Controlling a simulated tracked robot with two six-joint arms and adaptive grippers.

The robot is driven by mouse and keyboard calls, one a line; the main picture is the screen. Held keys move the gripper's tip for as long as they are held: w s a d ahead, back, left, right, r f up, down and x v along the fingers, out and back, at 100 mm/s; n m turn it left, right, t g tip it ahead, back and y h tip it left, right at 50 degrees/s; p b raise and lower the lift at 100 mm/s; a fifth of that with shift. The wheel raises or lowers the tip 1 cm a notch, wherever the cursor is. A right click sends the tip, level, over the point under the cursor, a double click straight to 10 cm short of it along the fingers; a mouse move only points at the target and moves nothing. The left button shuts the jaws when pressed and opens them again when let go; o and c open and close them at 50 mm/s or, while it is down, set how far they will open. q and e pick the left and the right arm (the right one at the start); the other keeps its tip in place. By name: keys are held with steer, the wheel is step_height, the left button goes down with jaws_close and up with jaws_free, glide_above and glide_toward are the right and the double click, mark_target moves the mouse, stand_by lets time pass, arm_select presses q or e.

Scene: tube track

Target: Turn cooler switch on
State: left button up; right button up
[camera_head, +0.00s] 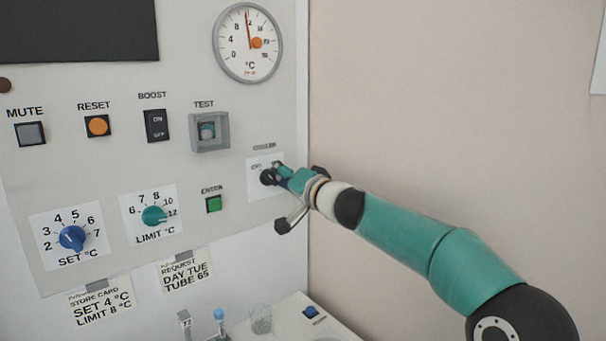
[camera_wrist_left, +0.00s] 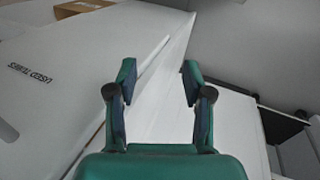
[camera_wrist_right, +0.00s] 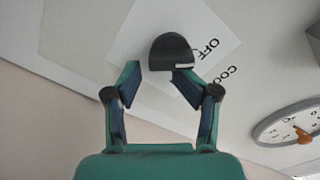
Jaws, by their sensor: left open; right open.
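The cooler switch is a black rotary knob (camera_head: 267,177) on a white plate at the right side of the panel, below a "COOLER" label. In the right wrist view the knob (camera_wrist_right: 171,50) is dark and rounded, with a pale mark on its edge and "OFF" printed beside it. My right gripper (camera_head: 283,176) is at the knob and partly hides it. It is open in its wrist view (camera_wrist_right: 157,78), with the knob just beyond the fingertips; I cannot tell if they touch. My left gripper (camera_wrist_left: 158,78) is open and empty, away from the panel.
The panel holds a test button in a raised frame (camera_head: 222,132), a green enter button (camera_head: 213,204), a blue set dial (camera_head: 72,238), a teal limit dial (camera_head: 154,215) and a gauge (camera_head: 248,43). Tubes (camera_head: 219,316) stand below.

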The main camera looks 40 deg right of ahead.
steer(key=a, duration=0.3)
steer(key=shift+w+a+f, duration=0.15)
steer(key=shift+a+f, duration=0.1)
steer(key=shift+a, duration=0.1)
steer(key=shift+d+f, duration=0.1)
steer(key=shift+d, duration=0.8)
steer(key=shift+s+d+b, duration=0.3)
steer(key=shift+s+b, duration=0.1)
steer(key=shift+s+d, duration=0.15)
steer(key=shift+s, duration=0.15)
steer(key=b, duration=0.5)
glide_toward(263, 180)
steer(key=shift+s+d, duration=1.95)
steer(key=shift+s, duration=3.5)
steer(key=shift+r, duration=0.35)
